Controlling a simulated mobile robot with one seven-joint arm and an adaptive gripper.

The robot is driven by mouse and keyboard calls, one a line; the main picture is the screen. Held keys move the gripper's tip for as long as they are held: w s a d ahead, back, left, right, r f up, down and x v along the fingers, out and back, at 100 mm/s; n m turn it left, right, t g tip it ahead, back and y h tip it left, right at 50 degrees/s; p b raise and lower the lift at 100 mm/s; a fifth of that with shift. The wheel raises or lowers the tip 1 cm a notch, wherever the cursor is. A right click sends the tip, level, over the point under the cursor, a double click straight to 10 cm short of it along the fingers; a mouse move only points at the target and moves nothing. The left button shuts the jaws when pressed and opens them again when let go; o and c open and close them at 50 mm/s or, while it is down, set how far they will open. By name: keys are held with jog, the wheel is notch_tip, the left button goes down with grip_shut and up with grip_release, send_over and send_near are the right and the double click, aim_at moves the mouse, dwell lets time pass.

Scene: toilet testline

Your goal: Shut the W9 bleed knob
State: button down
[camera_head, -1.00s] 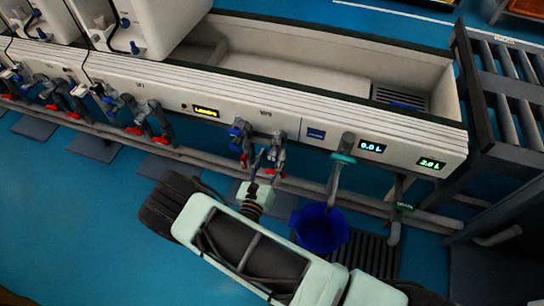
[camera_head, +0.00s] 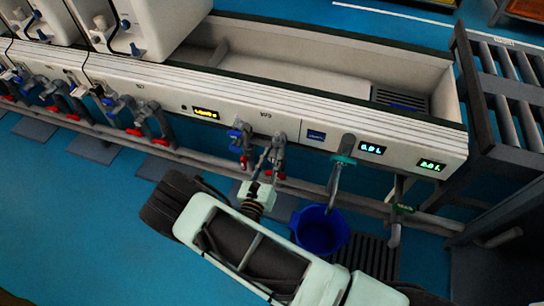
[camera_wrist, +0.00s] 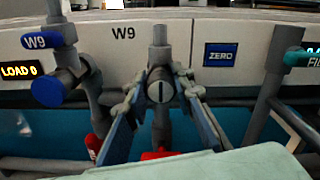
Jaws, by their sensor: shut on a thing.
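The W9 bleed knob (camera_wrist: 160,92) is a round grey knob with a pale upright line on its face. It sits on a grey pipe fitting below the W9 label, in the middle of the wrist view. My gripper (camera_wrist: 161,90) has one finger on each side of it and is shut on it. In the head view my gripper (camera_head: 267,158) reaches up to the right-hand W9 fitting (camera_head: 279,139). The fingers partly hide the knob there.
A blue W9 handle (camera_wrist: 47,88) stands left of the knob, close to my left finger. A red handle (camera_wrist: 160,155) shows below it. The grey pipe rail runs below the panel.

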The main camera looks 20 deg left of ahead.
jog(key=shift+m, duration=0.4)
jog(key=m, duration=0.3)
jog(key=shift+m+p, duration=0.4)
jog(key=m, duration=0.4)
jog(key=shift+d+m+p, duration=0.15)
jog(key=shift+m+p, duration=0.15)
jog(key=shift+p, duration=0.05)
jog(key=m, duration=0.4)
jog(key=shift+p, duration=0.3)
jog(key=m, duration=0.4)
jog(key=shift+f+m+p, duration=0.1)
jog(key=shift+m+p, duration=0.2)
jog(key=c, duration=1.7)
grip_release()
jog(key=shift+o, duration=0.2)
